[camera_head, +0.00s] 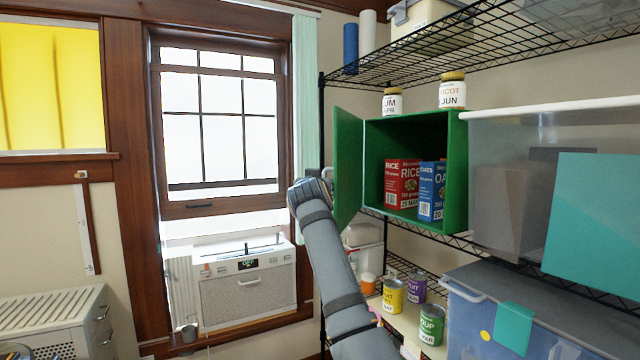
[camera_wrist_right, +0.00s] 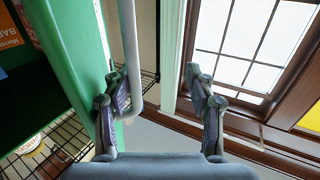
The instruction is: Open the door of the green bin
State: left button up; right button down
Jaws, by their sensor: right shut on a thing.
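The green bin (camera_head: 458,175) is an open-fronted box on the wire shelf in the head view. Its green door (camera_head: 347,160) is swung out on the left side, and the inside is exposed. The door also shows in the right wrist view (camera_wrist_right: 72,60). A pale bar handle (camera_wrist_right: 130,50) runs along the door's face. My right gripper (camera_wrist_right: 160,95) is at this handle, with the bar between its fingers, close to the left one. In the head view my right wrist is just left of the door and its fingers are hidden. My left gripper is not in view.
A red rice box (camera_head: 402,186) and a blue oats box (camera_head: 431,190) stand inside the bin. Two jars (camera_head: 452,92) stand on top. A clear bin (camera_head: 500,190) adjoins on the right. Several cans (camera_head: 432,325) stand below. A window (camera_head: 222,120) is at the left.

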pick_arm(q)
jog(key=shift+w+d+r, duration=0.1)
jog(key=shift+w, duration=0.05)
pick_arm(e)
jog(key=shift+s+a+r+t+y, duration=0.15)
jog(key=shift+a+r, duration=0.1)
jog(key=shift+r, duration=0.3)
jog(key=shift+a+r+t+y, duration=0.15)
jog(key=shift+a+r, duration=0.1)
jog(key=shift+r, duration=0.25)
jog(key=c, duration=1.1)
grip_release()
jog(key=o, duration=0.5)
jog(key=shift+w+a+f, duration=0.2)
jog(key=shift+w+f, duration=0.1)
jog(key=shift+w, duration=0.2)
jog(key=shift+w+a+f, duration=0.2)
jog(key=shift+w+f, duration=0.05)
jog(key=shift+w, duration=0.25)
jog(key=shift+c, duration=0.2)
jog(key=shift+w+d+f, duration=0.1)
jog(key=shift+f, duration=0.05)
jog(key=c, duration=0.9)
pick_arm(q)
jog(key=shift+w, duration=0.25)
pick_arm(e)
jog(key=shift+d+f, duration=0.25)
jog(key=shift+c, duration=1)
